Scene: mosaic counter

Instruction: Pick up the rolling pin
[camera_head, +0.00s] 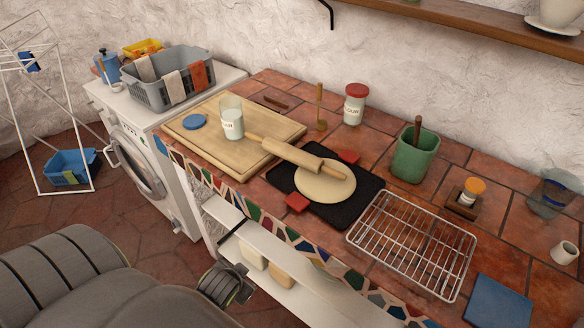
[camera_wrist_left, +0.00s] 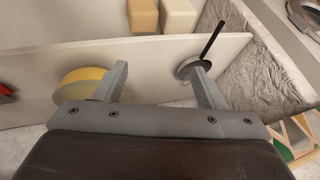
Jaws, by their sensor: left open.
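The wooden rolling pin (camera_head: 300,158) lies slantwise on the counter, one handle at the cutting board's edge beside a jar and the other end over a round of flat dough (camera_head: 322,183). The dough lies on a black mat (camera_head: 345,215). My left gripper (camera_wrist_left: 163,86) shows in the left wrist view, with its two fingers apart and nothing between them. It faces a white shelf and is away from the rolling pin, which is not in that view. My right gripper is not in view.
A wooden cutting board (camera_head: 205,105) holds a jar (camera_head: 232,120) and a blue lid. Red pieces (camera_head: 297,202) lie on the mat. A wire rack (camera_head: 412,245), green crock (camera_head: 414,158) and red-lidded jar (camera_head: 354,105) stand nearby. A white shelf (camera_wrist_left: 145,62) is before the left gripper.

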